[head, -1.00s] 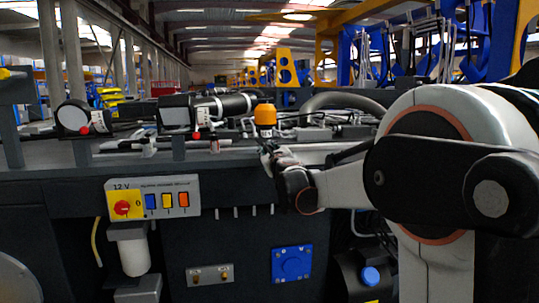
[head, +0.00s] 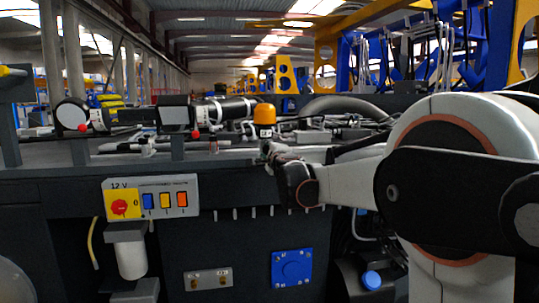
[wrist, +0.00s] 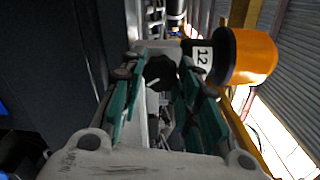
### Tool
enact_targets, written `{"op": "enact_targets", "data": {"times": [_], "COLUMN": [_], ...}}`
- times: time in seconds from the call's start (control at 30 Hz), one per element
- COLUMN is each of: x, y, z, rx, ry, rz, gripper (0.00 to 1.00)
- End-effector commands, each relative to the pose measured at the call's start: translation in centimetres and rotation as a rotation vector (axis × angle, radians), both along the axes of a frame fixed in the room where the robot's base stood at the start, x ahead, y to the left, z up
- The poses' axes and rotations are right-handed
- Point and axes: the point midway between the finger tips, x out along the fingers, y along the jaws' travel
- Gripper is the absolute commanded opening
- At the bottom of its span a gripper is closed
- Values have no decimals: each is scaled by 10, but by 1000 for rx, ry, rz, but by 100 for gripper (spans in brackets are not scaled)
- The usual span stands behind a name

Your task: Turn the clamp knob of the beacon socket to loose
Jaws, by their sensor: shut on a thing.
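The orange beacon (head: 264,114) stands upright at the edge of the chassis deck, with a label reading 12 below its orange cap. In the wrist view the beacon (wrist: 252,56) lies sideways at the upper right. A dark clamp knob (wrist: 159,69) shows beside the beacon's base, between the green-padded fingers of my gripper (wrist: 162,78). My gripper is shut on the knob. In the head view my gripper (head: 267,151) is just below the beacon and hides the knob. The knob's turn position cannot be read.
A 12 V panel (head: 153,197) with a red rotary switch is on the chassis front at left. A blue socket cover (head: 292,267) sits below. Black and white cylindrical units (head: 225,107) and hoses lie on the deck behind.

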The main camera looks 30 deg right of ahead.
Motion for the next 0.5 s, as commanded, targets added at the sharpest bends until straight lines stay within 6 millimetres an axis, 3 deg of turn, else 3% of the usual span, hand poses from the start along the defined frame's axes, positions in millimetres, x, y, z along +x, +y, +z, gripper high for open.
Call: {"op": "enact_targets", "data": {"times": [0.5], "x": [-1], "y": [1], "z": [-1], "rx": [-472], "ry": [136], "rz": [2], "gripper": [6]}}
